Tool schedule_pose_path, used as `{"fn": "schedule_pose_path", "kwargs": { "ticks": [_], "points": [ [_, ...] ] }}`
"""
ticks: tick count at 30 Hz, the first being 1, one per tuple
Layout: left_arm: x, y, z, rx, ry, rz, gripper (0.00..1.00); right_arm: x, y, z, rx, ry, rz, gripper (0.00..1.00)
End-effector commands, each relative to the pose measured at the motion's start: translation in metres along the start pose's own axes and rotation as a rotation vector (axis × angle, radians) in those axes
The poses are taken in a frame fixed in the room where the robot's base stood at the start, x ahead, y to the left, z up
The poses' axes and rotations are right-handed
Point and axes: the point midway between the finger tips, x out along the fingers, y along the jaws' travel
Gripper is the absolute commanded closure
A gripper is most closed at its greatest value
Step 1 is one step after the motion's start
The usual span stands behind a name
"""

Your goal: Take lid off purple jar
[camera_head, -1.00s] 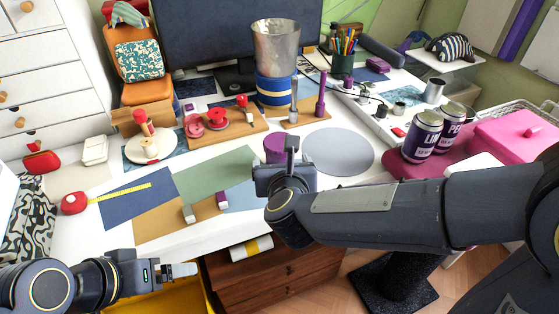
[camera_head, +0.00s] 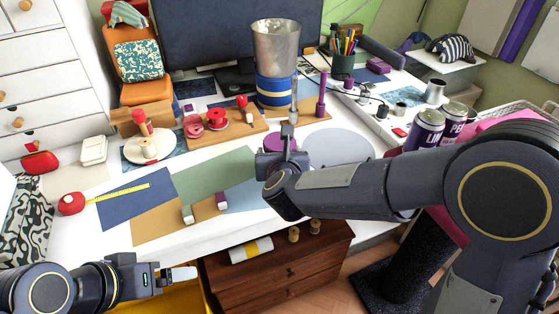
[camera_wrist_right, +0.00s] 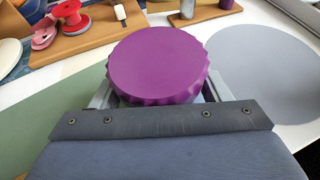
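The purple jar (camera_head: 275,144) stands on the white desk near its front edge, mostly hidden behind my right gripper in the head view. Its round ridged purple lid (camera_wrist_right: 158,62) fills the middle of the right wrist view. My right gripper (camera_wrist_right: 160,92) is at the lid, with a finger at its left side and another at its right. The lid covers the fingertips, so I cannot tell whether they press on it. My left gripper (camera_head: 182,273) is low in front of the desk, away from the jar; its finger gap does not show clearly.
A grey round mat (camera_head: 338,147) lies right of the jar, and a green sheet (camera_head: 215,172) lies left. Behind are a wooden board (camera_head: 228,129) with spools and a tall metal cup (camera_head: 276,50) on a blue stand. Labelled cans (camera_head: 424,130) stand at right.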

Motion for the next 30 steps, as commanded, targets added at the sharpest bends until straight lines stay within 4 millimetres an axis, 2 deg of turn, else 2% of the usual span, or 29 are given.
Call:
{"fn": "schedule_pose_path", "kwargs": {
  "ticks": [1, 9, 17, 23, 26, 30],
  "points": [
    [0.0, 0.0, 0.0, 0.0, 0.0, 0.0, 0.1, 0.0, 0.0, 0.0, 0.0, 0.0, 0.0, 0.37],
    [0.0, 0.0, 0.0, 0.0, 0.0, 0.0, 0.1, 0.0, 0.0, 0.0, 0.0, 0.0, 0.0, 0.72],
    [-0.001, 0.0, 0.0, 0.0, 0.0, 0.0, 0.1, -0.001, 0.0, 0.002, 0.0, -0.002, 0.0, 0.72],
    [-0.006, 0.003, -0.003, 0.0, 0.0, 0.0, 0.1, -0.007, 0.0, 0.017, 0.002, -0.004, 0.0, 0.72],
    [-0.012, 0.005, -0.006, 0.0, 0.0, 0.0, 0.1, -0.013, 0.0, 0.031, 0.003, -0.004, 0.001, 0.72],
    [-0.019, 0.009, -0.01, 0.0, 0.0, 0.0, 0.1, -0.04, 0.001, 0.047, 0.003, -0.006, 0.004, 0.72]
  ]
}}
